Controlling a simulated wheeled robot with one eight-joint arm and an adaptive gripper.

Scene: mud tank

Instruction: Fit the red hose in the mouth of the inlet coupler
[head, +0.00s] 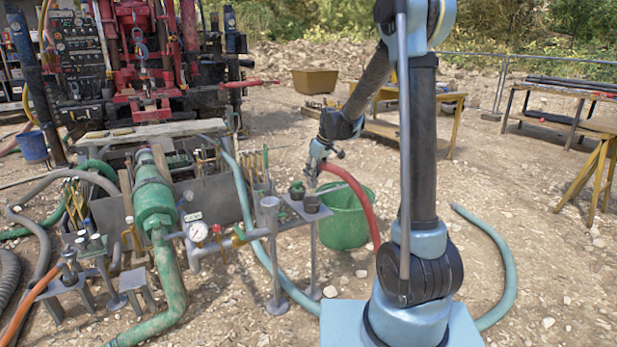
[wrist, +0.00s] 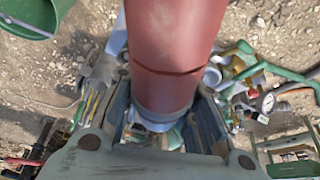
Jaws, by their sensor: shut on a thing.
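The red hose (head: 367,207) hangs from my gripper (head: 318,163) in the head view and curves down to the right behind my arm. In the wrist view the red hose (wrist: 176,45) fills the upper middle, and the fingers of my gripper (wrist: 163,122) are shut around it. A grey upright pipe end (head: 270,203), joined to the pipe with the gauge, looks like the inlet coupler. My gripper is above it and to its right, apart from it. The hose's held end is mostly hidden by the fingers.
A small stand (head: 297,222) with dark fittings is below my gripper. A green bucket (head: 345,228) stands behind it. A pressure gauge (head: 198,231) and green pump (head: 153,195) are at left. A teal hose (head: 505,265) lies on gravel at right.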

